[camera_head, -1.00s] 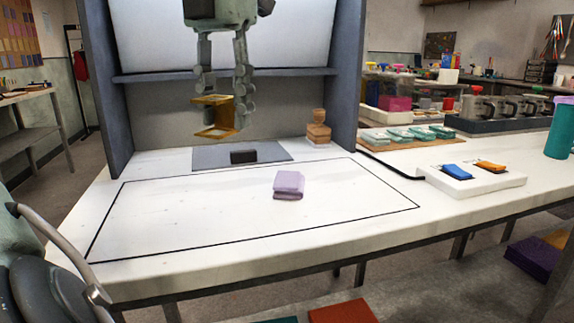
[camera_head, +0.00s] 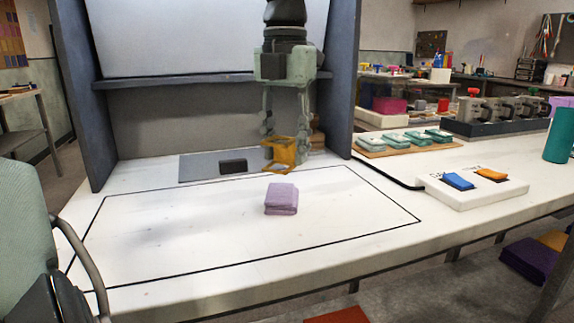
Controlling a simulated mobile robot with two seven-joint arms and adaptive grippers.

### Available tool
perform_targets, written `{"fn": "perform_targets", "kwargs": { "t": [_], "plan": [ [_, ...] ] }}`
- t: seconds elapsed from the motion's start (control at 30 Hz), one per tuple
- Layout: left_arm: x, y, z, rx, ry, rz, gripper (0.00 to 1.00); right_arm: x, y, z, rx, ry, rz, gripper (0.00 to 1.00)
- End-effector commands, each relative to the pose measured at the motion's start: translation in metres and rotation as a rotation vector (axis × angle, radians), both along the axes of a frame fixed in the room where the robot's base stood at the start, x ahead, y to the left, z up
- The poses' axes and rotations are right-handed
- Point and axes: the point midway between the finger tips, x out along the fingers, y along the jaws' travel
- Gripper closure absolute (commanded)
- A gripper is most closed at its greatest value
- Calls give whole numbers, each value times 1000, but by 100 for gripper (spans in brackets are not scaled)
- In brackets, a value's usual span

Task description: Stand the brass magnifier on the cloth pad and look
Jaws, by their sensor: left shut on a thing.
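The brass magnifier (camera_head: 279,154), a small golden folding frame, is held between the fingertips of my left gripper (camera_head: 284,135). My left gripper is shut on it and hangs above the back right of the white table, pointing down. The cloth pad (camera_head: 281,198), a folded lilac cloth, lies on the table inside the black outline, in front of and below the magnifier. The magnifier is apart from the pad. My right gripper is not in view.
A grey mat (camera_head: 205,168) with a dark block (camera_head: 233,166) lies left of the magnifier. A wooden object (camera_head: 317,140) is partly hidden behind my gripper. A white tray (camera_head: 480,196) with blue and orange pieces stands at right. The outlined area around the pad is clear.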

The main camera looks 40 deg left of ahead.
Motion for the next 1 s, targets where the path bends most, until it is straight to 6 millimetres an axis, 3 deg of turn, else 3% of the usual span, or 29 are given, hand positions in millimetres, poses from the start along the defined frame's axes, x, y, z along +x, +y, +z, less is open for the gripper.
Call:
{"fn": "perform_targets", "kwargs": {
  "t": [0.17, 0.4, 0.77, 0.8, 0.93, 1.0],
  "plan": [
    [3, -1, -11, -1, 2, 0, 93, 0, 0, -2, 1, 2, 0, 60],
    [3, -1, -42, -1, 1, -1, 93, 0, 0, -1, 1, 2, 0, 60],
    [3, -1, -45, -1, -1, 0, 93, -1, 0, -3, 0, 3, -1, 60],
    [3, -1, -44, -1, -1, 0, 59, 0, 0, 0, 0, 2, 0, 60],
    [3, -1, -44, -1, -1, 0, 43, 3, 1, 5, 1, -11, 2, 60],
    [3, -1, -44, -1, -1, 0, 42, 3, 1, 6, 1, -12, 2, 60]
  ]
}}
